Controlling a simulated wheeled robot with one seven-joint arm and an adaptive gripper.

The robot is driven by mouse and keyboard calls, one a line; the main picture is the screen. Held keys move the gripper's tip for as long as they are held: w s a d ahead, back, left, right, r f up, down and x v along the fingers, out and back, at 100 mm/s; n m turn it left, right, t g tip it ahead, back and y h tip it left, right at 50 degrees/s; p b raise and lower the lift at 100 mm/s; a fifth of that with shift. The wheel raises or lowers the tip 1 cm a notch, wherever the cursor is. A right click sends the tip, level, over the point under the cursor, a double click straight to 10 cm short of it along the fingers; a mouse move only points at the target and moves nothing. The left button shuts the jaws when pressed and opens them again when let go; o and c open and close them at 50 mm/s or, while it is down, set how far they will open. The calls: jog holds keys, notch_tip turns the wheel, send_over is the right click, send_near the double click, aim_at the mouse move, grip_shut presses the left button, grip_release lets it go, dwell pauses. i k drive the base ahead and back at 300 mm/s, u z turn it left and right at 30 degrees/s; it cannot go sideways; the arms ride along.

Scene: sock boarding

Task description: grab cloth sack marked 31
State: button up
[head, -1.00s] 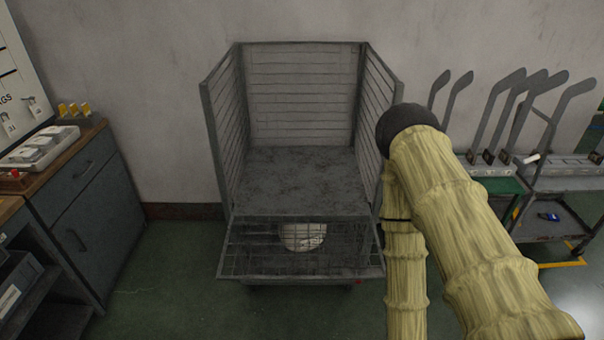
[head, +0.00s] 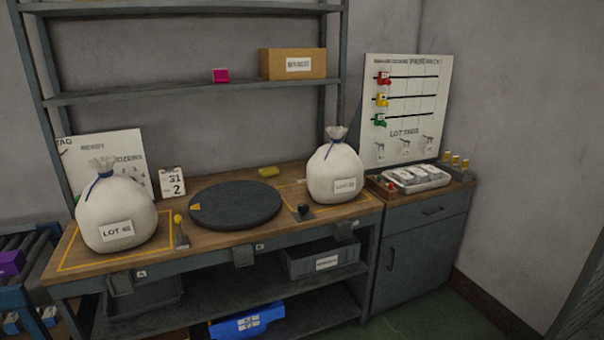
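Two white cloth sacks tied with blue cord stand on the wooden workbench. The left sack (head: 115,210) has a label that seems to read LOT 46. The right sack (head: 335,172) has a label too small to read surely, so I cannot tell whether it says 31. The left sack stands in a yellow-outlined area at the bench's left end; the right sack stands at the right end, right of a dark round turntable (head: 235,205). My gripper is not in view.
A small card (head: 172,183) reading 31 over 2 stands between left sack and turntable. Small levers (head: 180,232) line the bench front. A shelf (head: 190,93) runs above, with a cardboard box (head: 293,64). A cabinet (head: 420,240) adjoins at right, below a tag board (head: 402,108).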

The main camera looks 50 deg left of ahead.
aim_at(335, 172)
jog(key=u, duration=1.7)
jog(key=i, duration=0.85)
jog(key=u, duration=0.15)
